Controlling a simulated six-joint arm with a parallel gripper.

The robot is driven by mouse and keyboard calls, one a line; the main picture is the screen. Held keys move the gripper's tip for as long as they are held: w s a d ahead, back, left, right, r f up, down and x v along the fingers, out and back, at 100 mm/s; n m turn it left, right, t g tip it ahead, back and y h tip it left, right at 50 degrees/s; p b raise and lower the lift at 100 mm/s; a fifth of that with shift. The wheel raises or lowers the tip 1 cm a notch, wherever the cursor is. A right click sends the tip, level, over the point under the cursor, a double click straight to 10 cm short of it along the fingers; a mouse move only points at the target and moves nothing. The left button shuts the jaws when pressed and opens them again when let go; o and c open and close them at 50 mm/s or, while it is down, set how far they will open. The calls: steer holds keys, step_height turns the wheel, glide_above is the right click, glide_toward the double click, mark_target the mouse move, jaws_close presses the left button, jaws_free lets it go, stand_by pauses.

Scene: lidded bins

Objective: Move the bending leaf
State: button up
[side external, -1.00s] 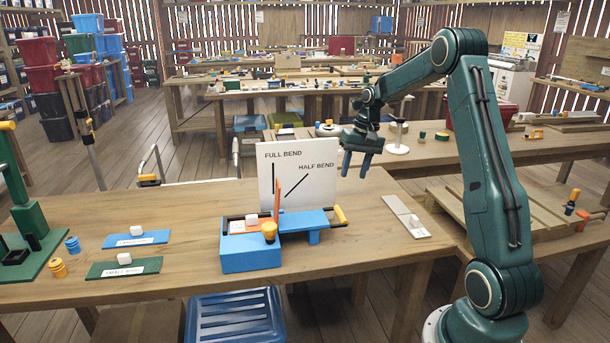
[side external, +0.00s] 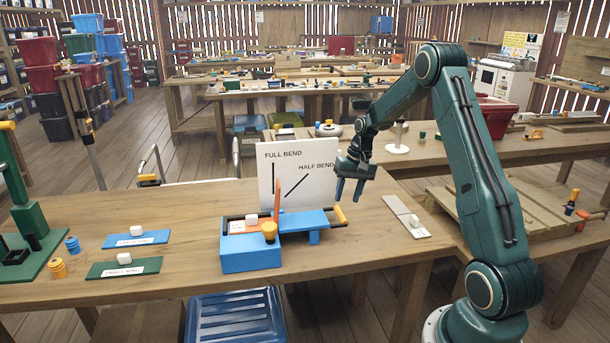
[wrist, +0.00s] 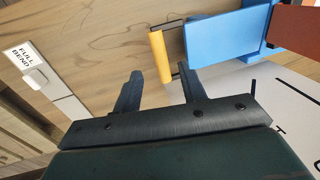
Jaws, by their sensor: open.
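A blue bending device (side external: 250,260) stands on the wooden table. Its flat blue bending leaf (side external: 305,221) reaches right and carries a yellow-orange handle (side external: 341,214). An orange strip (side external: 277,200) stands upright in the device. My gripper (side external: 349,193) is open and empty, pointing down, above and near the handle. In the wrist view the handle (wrist: 160,57) shows just beyond my fingertips (wrist: 158,76), between their lines and apart from them. The blue leaf (wrist: 225,38) lies to its right.
A white board (side external: 298,170) marked FULL BEND and HALF BEND stands behind the device, close to my gripper. A pale strip with a white block (side external: 415,221) lies at right. Blue (side external: 120,241) and green (side external: 110,270) plates with white blocks lie at left.

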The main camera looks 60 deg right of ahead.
mark_target(342, 214)
steer(key=shift+w+a+f, duration=0.15)
steer(key=shift+f, duration=0.85)
steer(key=shift+w+a+f, duration=0.1)
steer(key=shift+a+f, duration=0.05)
steer(key=shift+f, duration=0.8)
steer(key=shift+w+a+f, duration=0.15)
steer(key=shift+f, duration=0.85)
jaws_close()
